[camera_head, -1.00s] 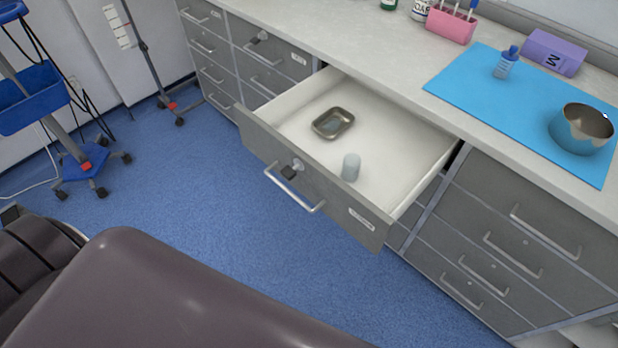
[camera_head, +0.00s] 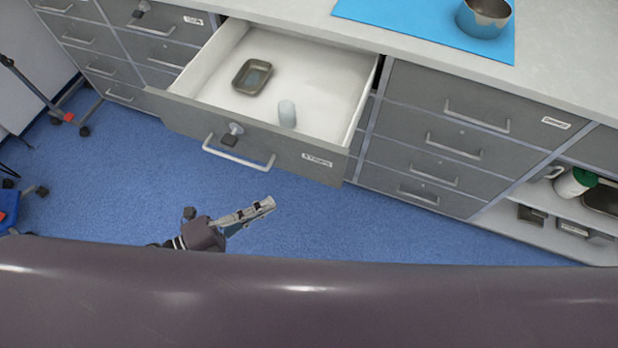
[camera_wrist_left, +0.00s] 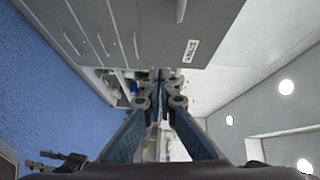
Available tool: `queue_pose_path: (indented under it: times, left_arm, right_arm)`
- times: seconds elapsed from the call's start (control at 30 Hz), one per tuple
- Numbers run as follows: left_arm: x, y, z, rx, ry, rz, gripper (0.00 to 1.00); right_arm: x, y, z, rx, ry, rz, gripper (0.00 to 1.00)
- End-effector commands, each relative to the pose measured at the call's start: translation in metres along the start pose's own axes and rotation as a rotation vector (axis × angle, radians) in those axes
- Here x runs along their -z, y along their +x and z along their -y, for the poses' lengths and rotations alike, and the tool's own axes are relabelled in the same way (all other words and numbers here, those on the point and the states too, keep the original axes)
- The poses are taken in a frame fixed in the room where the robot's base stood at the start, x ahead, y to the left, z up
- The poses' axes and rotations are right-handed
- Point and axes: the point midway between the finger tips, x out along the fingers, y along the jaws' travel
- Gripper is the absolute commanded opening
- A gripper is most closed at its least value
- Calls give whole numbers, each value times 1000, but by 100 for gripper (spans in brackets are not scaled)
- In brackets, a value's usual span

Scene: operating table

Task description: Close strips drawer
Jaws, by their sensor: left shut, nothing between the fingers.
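The strips drawer (camera_head: 265,143) is pulled far out of the grey cabinet in the head view. Its front carries a "STRIPS" label, a bar handle (camera_head: 238,155) and a lock with a key. Inside lie a small metal tray (camera_head: 252,77) and a pale cylinder (camera_head: 287,113). My left gripper (camera_head: 268,205) is in front of and below the drawer front, near its right half, apart from it. Its fingers are shut and empty. In the left wrist view, the closed fingers (camera_wrist_left: 162,75) show below a labelled grey panel.
A dark padded surface (camera_head: 300,305) spans the bottom of the head view. Closed drawers (camera_head: 440,130) stand right of the open one. The counter (camera_head: 560,60) holds a blue mat (camera_head: 400,12) and a metal bowl (camera_head: 484,17). Blue floor (camera_head: 380,225) lies between.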

Motion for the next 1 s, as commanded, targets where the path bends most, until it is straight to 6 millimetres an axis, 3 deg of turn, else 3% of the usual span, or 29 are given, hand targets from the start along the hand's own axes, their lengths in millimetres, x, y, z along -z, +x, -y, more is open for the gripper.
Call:
queue_pose_path:
  times: [0.1,0.23,0.37,0.77,1.0]
  left_arm:
    - [24,0,18,11,96,-102,0]
    - [33,5,23,16,127,-135,0]
    - [34,21,25,17,125,-132,0]
    - [45,105,26,19,121,-130,0]
    - [24,126,26,14,123,-129,0]
  right_arm:
    - [0,1,0,0,0,0,40]
    - [0,-1,0,0,0,0,40]
    - [0,-6,-1,-1,-1,0,40]
    - [1,-24,-5,-5,-2,1,40]
    - [2,-28,-5,-6,-2,1,40]
